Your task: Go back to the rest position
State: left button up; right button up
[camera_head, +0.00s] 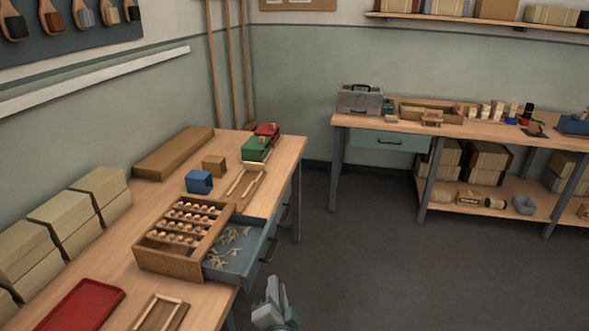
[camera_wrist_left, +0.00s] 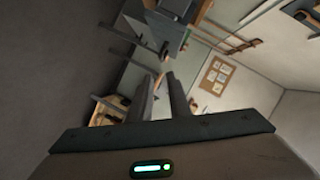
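My left gripper (camera_head: 272,290) shows at the bottom of the head view, over the floor, in front of the long workbench (camera_head: 160,200) and clear of it. In the left wrist view its two fingers (camera_wrist_left: 163,80) stand apart with a gap between them and nothing held. My right gripper is in neither view.
A grey drawer (camera_head: 240,250) with loose pale pieces stands pulled out from the workbench, close to my left gripper. Above it is a wooden rack (camera_head: 165,262) with rows of round pieces. A red tray (camera_head: 75,305) lies nearer. Open floor (camera_head: 400,265) is to the right.

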pick_arm(q)
jog(key=s+a+f+n+g+h, duration=0.1)
jog(key=s+f+g+h, duration=0.35)
jog(key=f, duration=1.25)
jog(key=s+a+f+g+y, duration=0.15)
jog(key=s+f, duration=0.65)
jog(key=f, duration=0.8)
jog(key=s+a+f+n+g, duration=0.1)
jog(key=s+a+f+n, duration=0.1)
jog(key=s+a+f, duration=0.2)
jog(key=s+a+f+n+g, duration=0.2)
jog(key=s+a+f, duration=0.2)
jog(key=s+f, duration=0.6)
jog(key=s+a+f+n+g, duration=0.2)
jog(key=s+f, duration=0.6)
jog(key=s, duration=0.9)
jog(key=shift+a+n, duration=0.3)
jog(key=shift+a, duration=0.65)
jog(key=shift+f, duration=0.1)
